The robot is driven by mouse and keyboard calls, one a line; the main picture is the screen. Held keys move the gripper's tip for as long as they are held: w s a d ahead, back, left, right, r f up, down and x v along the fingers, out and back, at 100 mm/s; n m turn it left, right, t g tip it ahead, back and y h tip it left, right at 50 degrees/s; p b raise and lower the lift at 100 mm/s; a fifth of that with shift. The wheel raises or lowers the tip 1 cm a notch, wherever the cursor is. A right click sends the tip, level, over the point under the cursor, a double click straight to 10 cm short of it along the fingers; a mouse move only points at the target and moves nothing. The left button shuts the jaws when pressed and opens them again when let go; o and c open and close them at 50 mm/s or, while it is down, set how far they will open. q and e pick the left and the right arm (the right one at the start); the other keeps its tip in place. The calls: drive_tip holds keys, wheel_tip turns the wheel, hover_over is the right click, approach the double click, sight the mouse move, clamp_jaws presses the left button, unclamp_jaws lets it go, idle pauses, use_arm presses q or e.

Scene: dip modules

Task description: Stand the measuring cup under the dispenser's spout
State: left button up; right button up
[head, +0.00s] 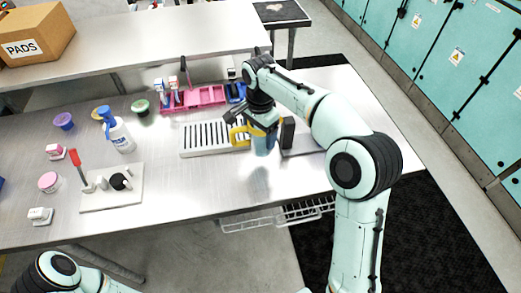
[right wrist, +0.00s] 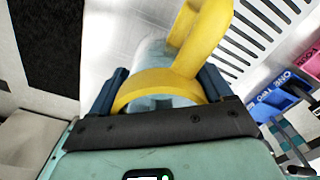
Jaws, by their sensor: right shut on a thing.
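The measuring cup is clear and bluish with a yellow handle and band. In the head view the cup (head: 262,148) hangs below my right gripper (head: 262,118), over the table just right of a slotted drain grate. In the right wrist view the cup's yellow band (right wrist: 155,88) lies between the dark fingers of my right gripper (right wrist: 163,90), which is shut on it. A black upright part (head: 287,134) on a grey plate stands close to the right of the cup; it may belong to the dispenser. My arm covers much there, and I cannot make out a spout. My left gripper is out of view.
The slotted grate (head: 212,139) lies left of the cup. Pink bins (head: 205,96) and a blue bin (head: 236,92) stand behind it. A spray bottle (head: 117,132), tubs and a white board with a red lever (head: 76,160) are at left. The front table area is clear.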

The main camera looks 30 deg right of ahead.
sight(260, 148)
wheel_tip(260, 148, down, 3)
drive_tip(key=shift+w+r, duration=0.1)
drive_tip(key=shift+w, duration=0.05)
drive_tip(key=shift+f+b, duration=0.4)
drive_tip(key=shift+f, duration=1.65)
drive_tip(key=shift+f, duration=0.1)
drive_tip(key=o, duration=1)
